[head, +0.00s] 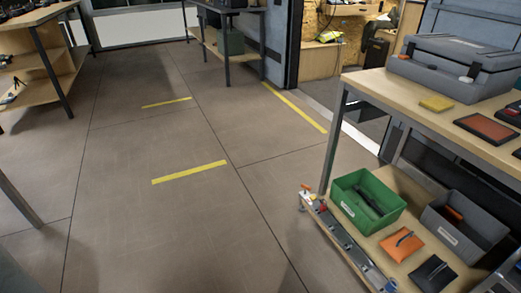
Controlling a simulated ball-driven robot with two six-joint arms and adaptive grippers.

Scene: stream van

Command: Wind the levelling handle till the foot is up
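A wooden bench (365,84) at right carries a grey case (458,65). Its lower shelf (340,262) holds a green bin (345,200), a grey bin (450,238), and orange (395,250) and black (428,278) pouches. The brown floor (130,225) with yellow tape (190,172) is open; shelving (45,60) stands left.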

